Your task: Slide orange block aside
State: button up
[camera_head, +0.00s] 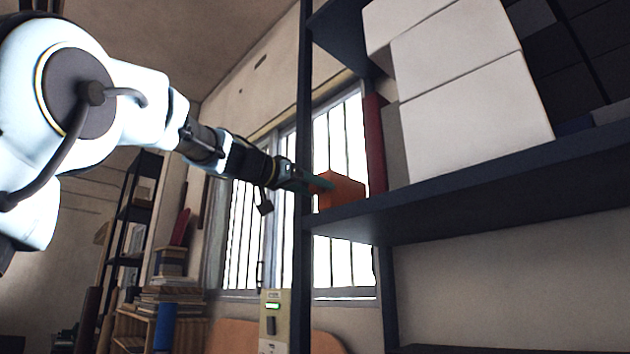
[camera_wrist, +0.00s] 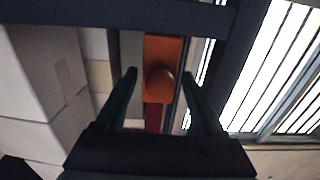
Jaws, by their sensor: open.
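The orange block (camera_head: 341,191) sits on the dark shelf (camera_head: 480,190) near its left end, beside the upright post. My gripper (camera_head: 318,184) reaches in from the left, with its fingertips at the block. The fingers are apart, with a gap on each side of the block. Whether a finger touches it I cannot tell.
White boxes (camera_head: 470,85) stand on the shelf to the right. A dark red upright object (camera_head: 375,140) stands behind the block. The shelf's upright post (camera_head: 304,120) is close to my gripper. A barred window (camera_head: 340,140) lies beyond. Bare shelf shows between block and boxes.

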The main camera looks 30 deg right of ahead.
jog(key=shift+d, duration=0.25)
grip_shut()
dwell(0.4)
dwell(0.4)
